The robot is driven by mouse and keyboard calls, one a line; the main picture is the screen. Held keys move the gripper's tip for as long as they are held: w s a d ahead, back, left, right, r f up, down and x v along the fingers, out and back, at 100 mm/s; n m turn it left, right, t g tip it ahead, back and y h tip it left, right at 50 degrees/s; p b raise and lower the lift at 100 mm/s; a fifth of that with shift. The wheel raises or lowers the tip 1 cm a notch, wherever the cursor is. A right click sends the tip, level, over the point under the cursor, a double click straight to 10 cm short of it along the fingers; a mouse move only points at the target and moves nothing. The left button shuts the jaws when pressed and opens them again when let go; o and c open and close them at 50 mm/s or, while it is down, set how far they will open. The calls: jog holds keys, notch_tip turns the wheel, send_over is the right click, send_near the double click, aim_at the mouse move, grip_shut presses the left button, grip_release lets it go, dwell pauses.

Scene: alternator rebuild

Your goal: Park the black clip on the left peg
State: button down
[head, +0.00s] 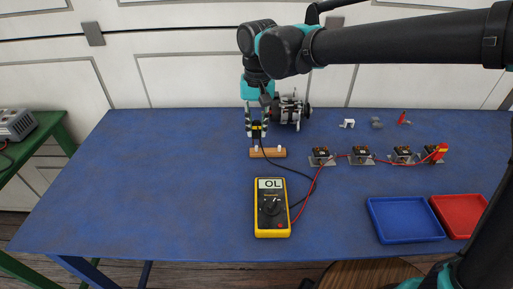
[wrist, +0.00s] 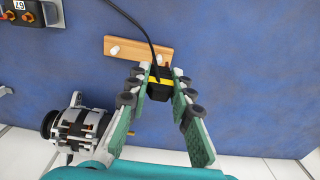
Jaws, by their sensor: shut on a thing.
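My gripper (head: 257,132) points down over the left end of the wooden peg block (head: 267,153) and is shut on the black clip (head: 257,127). In the wrist view the black clip (wrist: 158,88), with a yellow band, sits between the fingertips (wrist: 163,80), its black lead running off to the top. The wooden block (wrist: 138,50) lies just beyond the fingers, with one white peg (wrist: 114,50) clear on its picture-left side.
A yellow multimeter (head: 271,208) reading OL lies in front of the block. An alternator (head: 290,110) stands close behind my gripper. Several small modules with a red lead and red clip (head: 437,152) are at right. Blue (head: 405,238) and red trays sit front right. The table's left is clear.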

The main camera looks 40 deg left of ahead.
jog(key=shift+f, duration=1.05)
jog(key=c, duration=1.3)
grip_release()
jog(key=shift+o, duration=0.2)
jog(key=shift+r, duration=4.25)
